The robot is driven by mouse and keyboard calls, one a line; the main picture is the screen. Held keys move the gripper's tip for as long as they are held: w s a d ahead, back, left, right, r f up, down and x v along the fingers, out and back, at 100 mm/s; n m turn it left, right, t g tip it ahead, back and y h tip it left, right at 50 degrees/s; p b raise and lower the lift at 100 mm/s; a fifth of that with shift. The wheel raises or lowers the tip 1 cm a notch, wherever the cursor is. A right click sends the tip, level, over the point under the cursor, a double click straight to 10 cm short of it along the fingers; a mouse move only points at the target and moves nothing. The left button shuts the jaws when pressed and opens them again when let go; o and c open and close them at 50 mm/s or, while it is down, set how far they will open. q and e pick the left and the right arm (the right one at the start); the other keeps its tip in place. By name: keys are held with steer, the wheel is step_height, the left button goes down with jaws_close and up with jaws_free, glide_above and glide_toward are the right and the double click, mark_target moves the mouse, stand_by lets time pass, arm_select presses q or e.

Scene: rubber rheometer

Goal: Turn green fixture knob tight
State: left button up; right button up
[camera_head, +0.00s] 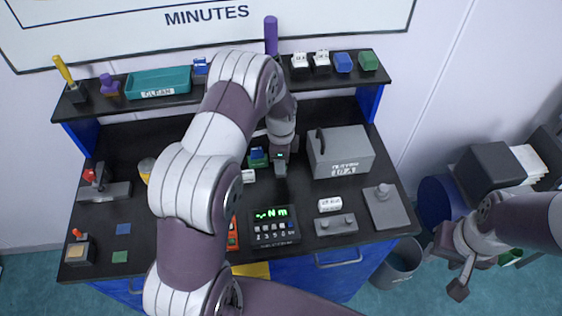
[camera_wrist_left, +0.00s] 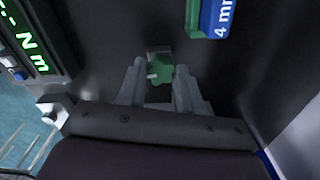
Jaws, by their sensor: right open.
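The green knob (camera_wrist_left: 160,70), with a grey part behind it, shows in the left wrist view between the fingertips of my left gripper (camera_wrist_left: 161,75). The fingers stand on either side of it; whether they press on it cannot be told. In the head view my left gripper (camera_head: 281,168) points down at the table, left of the grey box, and the knob is hidden there. My right gripper (camera_head: 449,266) is open and empty, off the right side of the table.
A blue and green block marked 4 mm (camera_wrist_left: 213,18) is close by; it also shows in the head view (camera_head: 258,158). A grey handled box (camera_head: 340,152) stands right of my left gripper. The display unit (camera_head: 274,228) stands in front. A bin (camera_head: 398,266) is right of the table.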

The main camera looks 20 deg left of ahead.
arm_select(q)
steer(key=m, duration=0.4)
steer(key=shift+m, duration=0.3)
steer(key=m, duration=0.2)
steer(key=shift+m, duration=0.3)
steer(key=m, duration=0.7)
steer(key=o, duration=1)
steer(key=shift+m, duration=0.3)
step_height(320, 180, up, 7)
steer(key=p, duration=0.5)
steer(key=shift+r, duration=0.15)
